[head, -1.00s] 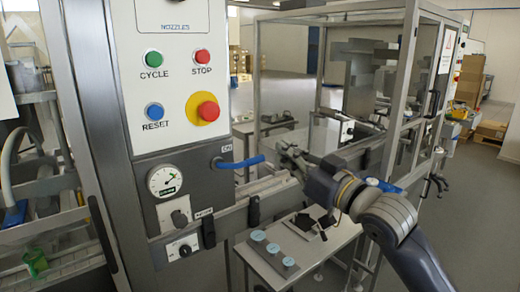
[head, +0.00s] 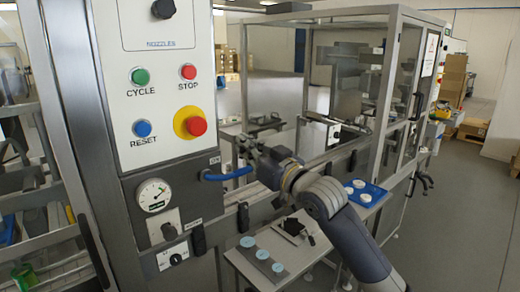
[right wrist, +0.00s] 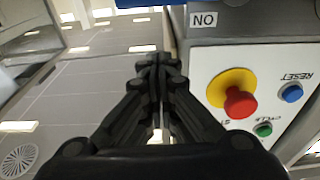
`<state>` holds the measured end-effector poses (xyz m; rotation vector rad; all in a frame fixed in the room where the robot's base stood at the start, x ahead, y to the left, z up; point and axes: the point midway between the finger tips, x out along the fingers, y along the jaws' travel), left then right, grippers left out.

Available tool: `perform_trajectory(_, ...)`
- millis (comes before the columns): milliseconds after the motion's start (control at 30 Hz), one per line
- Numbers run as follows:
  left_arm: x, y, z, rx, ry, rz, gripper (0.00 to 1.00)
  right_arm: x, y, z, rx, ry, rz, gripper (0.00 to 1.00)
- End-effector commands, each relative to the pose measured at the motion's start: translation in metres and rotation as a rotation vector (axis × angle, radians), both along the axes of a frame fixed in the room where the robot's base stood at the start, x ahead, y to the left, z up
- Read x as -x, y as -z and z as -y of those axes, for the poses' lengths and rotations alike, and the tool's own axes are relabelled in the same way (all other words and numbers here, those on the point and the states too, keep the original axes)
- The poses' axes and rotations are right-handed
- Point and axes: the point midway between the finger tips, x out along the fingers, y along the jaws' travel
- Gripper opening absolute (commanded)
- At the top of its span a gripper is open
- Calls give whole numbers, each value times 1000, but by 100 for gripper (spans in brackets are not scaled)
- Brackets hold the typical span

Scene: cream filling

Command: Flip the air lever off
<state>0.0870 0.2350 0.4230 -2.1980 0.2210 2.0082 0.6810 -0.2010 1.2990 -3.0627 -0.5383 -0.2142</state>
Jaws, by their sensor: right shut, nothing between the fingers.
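The air lever is a blue handle (head: 230,174) on the side of the grey machine panel. It sticks out to the right, roughly level, beside a small ON label (head: 214,161). My right gripper (head: 243,143) is shut and empty, just above the lever's outer end in the head view; whether they touch I cannot tell. In the right wrist view the shut fingertips (right wrist: 158,62) point at open space, with the ON label (right wrist: 203,19) to their right. A blue piece (right wrist: 145,3), apparently the lever, shows at the top edge. My left gripper is out of view.
The panel carries a red stop knob on yellow (head: 195,125), a pressure gauge (head: 153,195) and a lower dial (head: 175,257). A small table with round white-blue pieces (head: 263,254) stands below my arm. A framed glass enclosure (head: 350,85) stands behind.

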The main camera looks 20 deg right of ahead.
Motion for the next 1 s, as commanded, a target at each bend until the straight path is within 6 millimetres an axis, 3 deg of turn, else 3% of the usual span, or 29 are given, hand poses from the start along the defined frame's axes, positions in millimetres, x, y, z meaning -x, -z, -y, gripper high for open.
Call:
perform_trajectory(333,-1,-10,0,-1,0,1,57,5,35,2,0,0,-1,0)
perform_trajectory(1000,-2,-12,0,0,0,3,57,-2,42,3,-31,0,-12,0)
